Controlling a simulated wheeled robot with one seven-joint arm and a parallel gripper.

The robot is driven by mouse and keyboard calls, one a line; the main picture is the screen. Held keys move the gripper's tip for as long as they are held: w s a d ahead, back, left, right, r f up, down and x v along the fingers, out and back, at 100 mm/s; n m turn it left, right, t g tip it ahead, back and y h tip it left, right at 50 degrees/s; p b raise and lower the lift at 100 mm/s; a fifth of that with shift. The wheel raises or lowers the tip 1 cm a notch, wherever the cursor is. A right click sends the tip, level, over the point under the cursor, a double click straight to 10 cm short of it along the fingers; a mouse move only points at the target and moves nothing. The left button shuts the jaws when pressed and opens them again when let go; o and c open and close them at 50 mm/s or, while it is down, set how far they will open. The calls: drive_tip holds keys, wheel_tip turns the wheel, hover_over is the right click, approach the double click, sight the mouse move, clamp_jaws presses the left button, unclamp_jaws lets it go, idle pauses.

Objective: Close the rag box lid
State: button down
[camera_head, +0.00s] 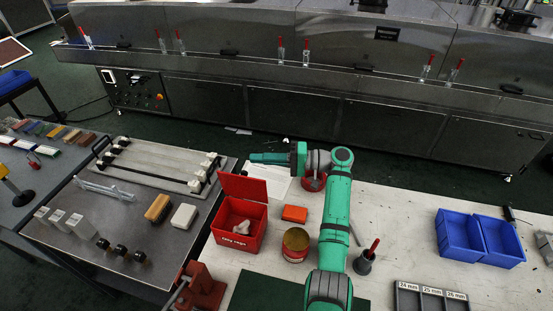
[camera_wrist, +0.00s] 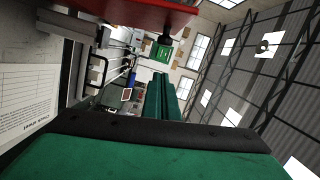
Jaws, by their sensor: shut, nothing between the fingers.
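The red rag box (camera_head: 235,238) stands on the white worktop near its left edge, with pale rags (camera_head: 241,227) inside. Its red lid (camera_head: 243,188) is open, standing up at the back of the box and leaning backwards. My green gripper (camera_head: 254,157) is behind and above the lid, pointing left, with its fingers together and empty. It appears apart from the lid. In the wrist view the shut green fingers (camera_wrist: 162,92) reach forward, and a red panel, seemingly the lid (camera_wrist: 130,12), crosses the top.
An orange block (camera_head: 295,213), a round tin (camera_head: 295,243) and a dark holder with a red-handled tool (camera_head: 364,262) stand right of the box. A sheet of paper (camera_head: 268,178) lies behind it. A metal table (camera_head: 150,236) is at left, blue bins (camera_head: 460,236) at right.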

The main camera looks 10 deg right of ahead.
sight(245, 184)
drive_tip(key=s, duration=0.1)
drive_tip(key=s+a, duration=0.1)
drive_tip(key=s, duration=0.1)
drive_tip(key=shift+s+a+f, duration=0.3)
drive_tip(key=shift+s+f, duration=0.05)
drive_tip(key=shift+d, duration=0.1)
drive_tip(key=shift+w, duration=0.1)
